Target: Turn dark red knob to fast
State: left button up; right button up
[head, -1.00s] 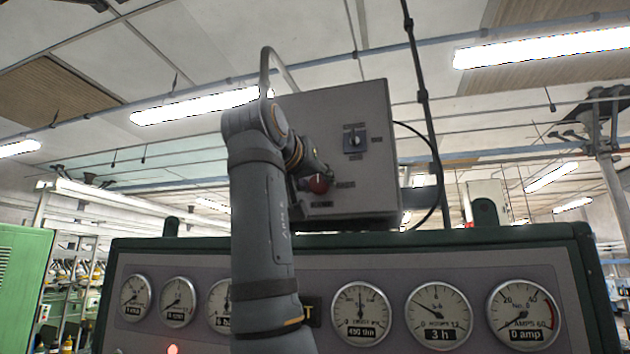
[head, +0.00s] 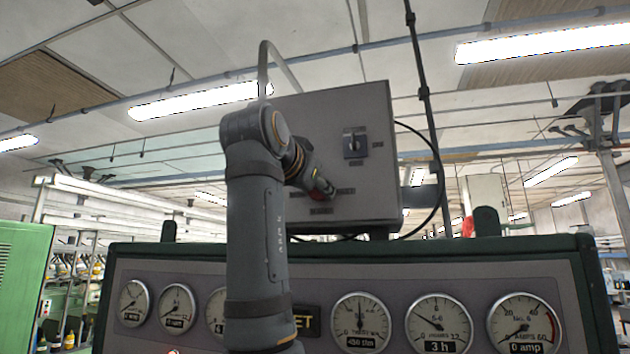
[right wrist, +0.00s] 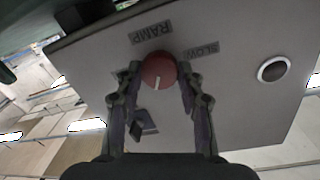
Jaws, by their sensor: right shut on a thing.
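The dark red knob (right wrist: 158,70) is round with a short white mark, and it sits on a grey control box (head: 375,110). In the right wrist view its mark points toward the bottom of the picture. Labels reading RAMP (right wrist: 152,34) and SLOW (right wrist: 203,50) show beside it, upside down. My right gripper (right wrist: 159,78) is shut on the knob, one finger on each side. In the head view my right gripper (head: 321,188) covers most of the knob. No FAST label is readable. My left gripper is in neither view.
A dark selector switch (head: 355,143) sits on the box above and right of the knob. Below the box, a green-framed panel (head: 590,290) carries several gauges. A black cable (head: 438,180) loops at the box's right side.

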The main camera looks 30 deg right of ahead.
jog(key=shift+s+d+m+y+p, duration=0.1)
jog(key=shift+m+y+p, duration=0.3)
jog(key=shift+m+p, duration=3.5)
jog(key=m+b, duration=0.3)
jog(key=shift+m+b, duration=0.3)
jog(key=shift+m, duration=0.1)
jog(key=o, duration=0.9)
jog(key=shift+o, duration=1.3)
jog(key=shift+s, duration=0.15)
